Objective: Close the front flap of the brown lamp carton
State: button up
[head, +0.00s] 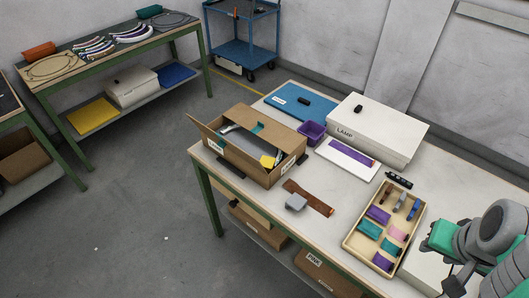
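The brown carton (272,173) stands on the workbench with its top open. One brown flap (204,136) sticks up and outward at its left end. White labels show on its sides, the left one partly covered or too small to read fully. Inside are a grey curved part (240,139), teal pieces and a yellow piece (267,161). My gripper (455,283) seems to be the dark part below my grey and teal arm at the lower right, well away from the carton. Its fingers are too unclear to tell open from shut.
A white box marked LAMP (385,143), a purple bin (311,132) and a blue mat (284,97) lie behind and right of the carton. A grey block (296,202), a brown strip (318,203) and a wooden tray (349,243) are in front and right. Floor left of the bench is clear.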

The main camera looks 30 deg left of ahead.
aim_at(223, 142)
jog(key=z, duration=0.15)
jog(key=k, duration=0.3)
jog(key=u, duration=0.6)
jog(key=i, duration=0.25)
jog(key=u, duration=1.75)
jog(key=k, duration=0.6)
jog(key=u, duration=1.25)
jog(key=i, duration=1.75)
jog(key=z, duration=0.6)
jog(key=i, duration=0.65)
jog(key=z, duration=0.4)
